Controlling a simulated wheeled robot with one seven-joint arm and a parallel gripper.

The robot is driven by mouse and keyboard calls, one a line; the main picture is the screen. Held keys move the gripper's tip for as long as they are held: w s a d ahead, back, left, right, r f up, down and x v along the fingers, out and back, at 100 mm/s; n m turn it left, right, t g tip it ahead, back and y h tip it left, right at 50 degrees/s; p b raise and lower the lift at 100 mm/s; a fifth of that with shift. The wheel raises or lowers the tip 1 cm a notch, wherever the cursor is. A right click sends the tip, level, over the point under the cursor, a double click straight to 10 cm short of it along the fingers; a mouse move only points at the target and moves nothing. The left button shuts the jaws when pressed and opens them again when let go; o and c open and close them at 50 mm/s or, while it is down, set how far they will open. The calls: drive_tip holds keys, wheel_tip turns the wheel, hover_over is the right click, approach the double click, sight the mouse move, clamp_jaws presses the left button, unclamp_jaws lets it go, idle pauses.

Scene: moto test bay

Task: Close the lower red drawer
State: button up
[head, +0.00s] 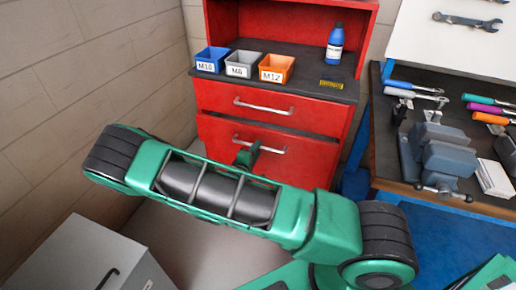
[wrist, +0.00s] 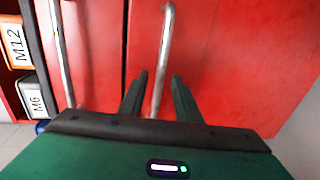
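The lower red drawer (head: 310,165) is in the red cabinet, below the upper drawer (head: 215,97). Its front seems to stand slightly forward of the upper one; how far is hard to tell. My arm hides much of its lower part. Its silver bar handle (head: 272,150) also shows in the wrist view (wrist: 167,40). My gripper (head: 247,156) is at this handle. In the wrist view my gripper (wrist: 160,85) is open, with one finger on each side of the bar. I cannot tell whether the fingers touch it.
The upper drawer's handle (head: 265,106) is just above. Blue (head: 212,60), grey (head: 242,64) and orange (head: 276,69) bins and a blue bottle (head: 335,45) stand on the cabinet. A workbench with a vise (head: 440,160) is at right, a grey cabinet (head: 85,262) at lower left.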

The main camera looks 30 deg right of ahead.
sight(263, 139)
drive_tip(key=shift+x, duration=1.7)
clamp_jaws()
drive_tip(key=shift+r+x, duration=0.2)
drive_tip(key=shift+x, duration=0.85)
drive_tip(key=shift+r+x, duration=0.25)
drive_tip(key=shift+x, duration=0.8)
drive_tip(key=shift+c, duration=0.2)
unclamp_jaws()
drive_tip(key=shift+w+d, duration=0.1)
drive_tip(key=shift+o, duration=0.2)
drive_tip(key=shift+r, duration=0.1)
drive_tip(key=shift+r, duration=0.1)
